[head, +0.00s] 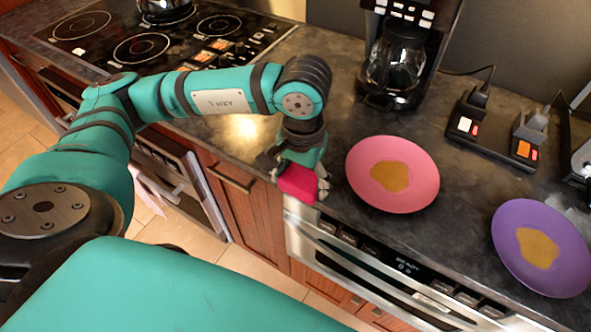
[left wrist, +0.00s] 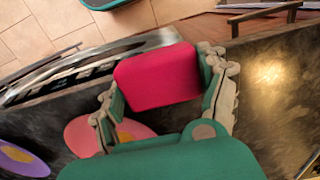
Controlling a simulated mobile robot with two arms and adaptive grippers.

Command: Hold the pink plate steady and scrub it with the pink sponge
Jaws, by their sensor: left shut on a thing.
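The pink plate (head: 418,169) lies on the dark counter with a tan stain (head: 390,176) in its middle. My left gripper (head: 298,186) is at the counter's front edge, to the left of the plate and apart from it. It is shut on the pink sponge (head: 297,183). In the left wrist view the sponge (left wrist: 158,74) sits between the two fingers, and part of the pink plate (left wrist: 90,136) shows behind the left finger. No right gripper shows in either view.
A purple plate (head: 570,232) with a tan stain lies to the right. A coffee maker (head: 398,60) and a black device with plugs (head: 490,130) stand behind. A stovetop (head: 140,45) is at the back left. An oven drawer (head: 380,265) is below the counter edge.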

